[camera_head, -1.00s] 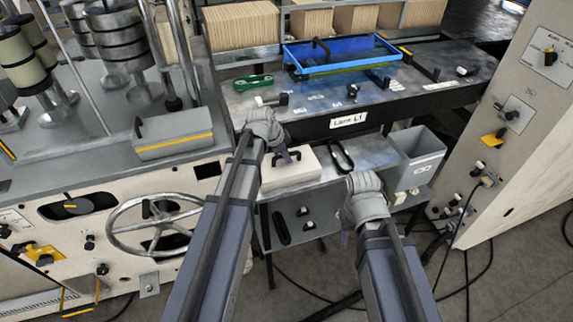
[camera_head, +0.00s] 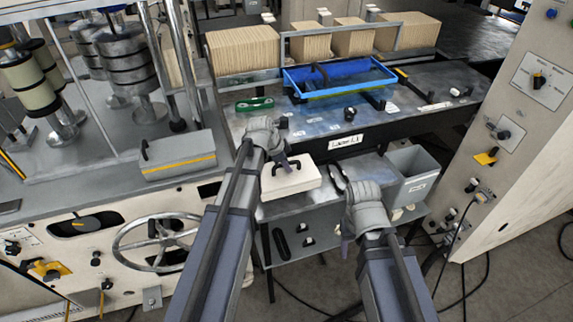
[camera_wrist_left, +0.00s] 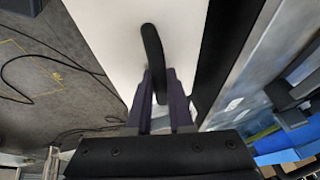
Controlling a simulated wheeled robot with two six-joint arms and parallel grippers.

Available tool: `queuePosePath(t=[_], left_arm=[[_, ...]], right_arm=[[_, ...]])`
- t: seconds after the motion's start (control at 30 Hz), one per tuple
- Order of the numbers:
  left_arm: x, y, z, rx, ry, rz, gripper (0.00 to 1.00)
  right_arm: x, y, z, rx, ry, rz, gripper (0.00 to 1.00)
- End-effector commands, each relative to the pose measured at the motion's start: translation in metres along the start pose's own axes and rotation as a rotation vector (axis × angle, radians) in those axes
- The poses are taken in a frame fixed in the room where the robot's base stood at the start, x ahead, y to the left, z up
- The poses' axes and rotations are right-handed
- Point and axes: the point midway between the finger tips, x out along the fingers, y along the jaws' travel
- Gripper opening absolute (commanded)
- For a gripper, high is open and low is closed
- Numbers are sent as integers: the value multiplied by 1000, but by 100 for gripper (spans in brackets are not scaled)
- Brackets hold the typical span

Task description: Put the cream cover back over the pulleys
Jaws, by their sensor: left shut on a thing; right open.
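The cream cover (camera_head: 292,180) is a pale box with a black handle on top, at the lower shelf in the head view. My left gripper (camera_head: 284,163) is shut on its black handle. In the left wrist view the fingers (camera_wrist_left: 160,88) close around the handle (camera_wrist_left: 153,60), with the cover's pale face (camera_wrist_left: 115,35) beyond. I cannot tell whether the cover touches the shelf. My right gripper (camera_head: 346,248) is open and empty, in front of the shelf to the right. I cannot make out the pulleys.
A black loop (camera_head: 337,178) lies right of the cover, partly hidden. A grey bin (camera_head: 412,178) stands further right. Above are a blue tray (camera_head: 340,88) and a green part (camera_head: 254,104). A handwheel (camera_head: 160,243) is at left; a control cabinet (camera_head: 530,120) at right.

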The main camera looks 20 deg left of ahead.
Motion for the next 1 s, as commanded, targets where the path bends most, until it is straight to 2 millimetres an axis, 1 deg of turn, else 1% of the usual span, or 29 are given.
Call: queuePosePath(t=[0.03, 0.1, 0.23, 0.37, 0.47, 0.53, 0.7, 0.77, 0.83, 1.0], left_arm=[[-16, -3, -7, 0, 1, 0, 0], [-24, -5, -10, 0, 0, 0, 0], [-34, -7, -14, 0, 0, 0, 0], [-36, -8, -15, 0, 0, 0, 0], [-31, -7, -13, 0, 0, 0, 0], [-24, -5, -10, 0, 0, 0, 0], [1, 0, 0, 0, 1, 0, 0], [8, 2, 3, 0, 1, 0, 0], [10, 2, 4, 0, 1, 0, 0], [7, 1, 3, 0, 0, 0, 0]], right_arm=[[-17, 2, 1, 0, 0, 0, 55], [-26, 2, 2, -1, 0, 0, 55], [-37, 4, 2, 0, 0, 0, 55], [-39, 4, 2, 0, 0, 0, 55], [-34, 3, 2, 0, 0, 0, 55], [-26, 2, 2, 0, 0, 0, 55], [1, 0, 0, 0, 0, 0, 55], [9, -1, 0, 0, 0, 0, 55], [11, -1, -1, 0, 0, 0, 55], [8, -1, 0, 0, 0, 0, 55]])
